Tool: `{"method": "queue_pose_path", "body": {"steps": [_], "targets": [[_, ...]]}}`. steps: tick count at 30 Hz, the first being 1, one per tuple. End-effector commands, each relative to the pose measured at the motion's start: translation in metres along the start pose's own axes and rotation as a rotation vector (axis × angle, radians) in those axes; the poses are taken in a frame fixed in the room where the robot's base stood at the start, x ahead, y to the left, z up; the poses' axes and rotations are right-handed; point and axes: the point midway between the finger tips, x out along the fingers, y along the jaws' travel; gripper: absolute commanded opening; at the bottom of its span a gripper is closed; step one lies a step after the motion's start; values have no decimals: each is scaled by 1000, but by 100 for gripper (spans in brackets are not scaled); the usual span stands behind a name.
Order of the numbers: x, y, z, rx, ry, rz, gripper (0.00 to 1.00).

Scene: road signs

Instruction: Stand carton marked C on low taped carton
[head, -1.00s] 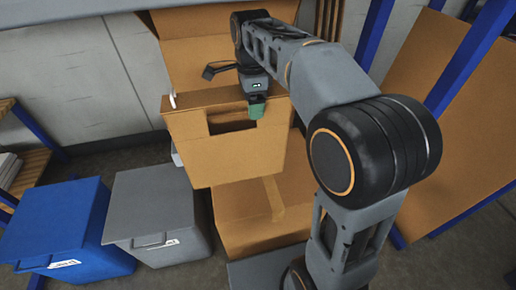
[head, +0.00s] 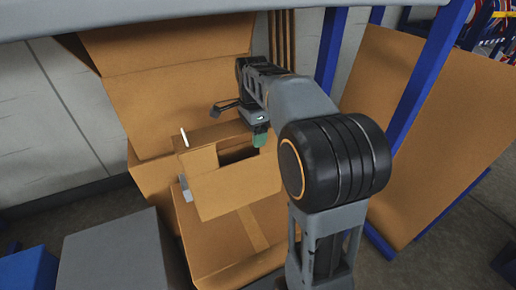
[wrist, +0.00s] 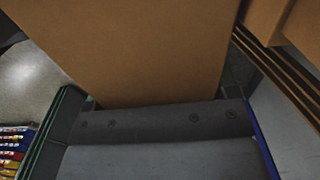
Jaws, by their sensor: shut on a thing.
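A brown carton (head: 235,188) hangs from my gripper (head: 261,138), with a dark opening near its top. No letter C shows on the faces I see. The green fingertip is shut at the carton's upper right edge. The low taped carton (head: 215,243), with a paler tape strip across its top, lies under and in front of the held carton in the head view. The held carton hides its back part, and I cannot tell whether the two touch. In the wrist view, a plain brown carton face (wrist: 130,50) fills the upper middle.
A large brown carton (head: 160,105) stands behind against the wall. Blue rack posts (head: 425,95) and a leaning brown panel (head: 450,120) bound the right side. Bare floor shows at the lower right.

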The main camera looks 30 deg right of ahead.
Motion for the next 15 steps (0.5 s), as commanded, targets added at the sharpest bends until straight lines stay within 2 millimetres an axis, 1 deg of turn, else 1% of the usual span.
{"method": "queue_pose_path", "body": {"steps": [1,3,8,11,13,15], "targets": [[6,0,-4,2,0,0,34],[9,0,-7,2,-1,1,34],[13,0,-11,0,0,0,34],[19,0,-15,1,0,0,34],[26,0,-19,2,0,0,34],[37,0,-18,1,-1,2,34]]}}
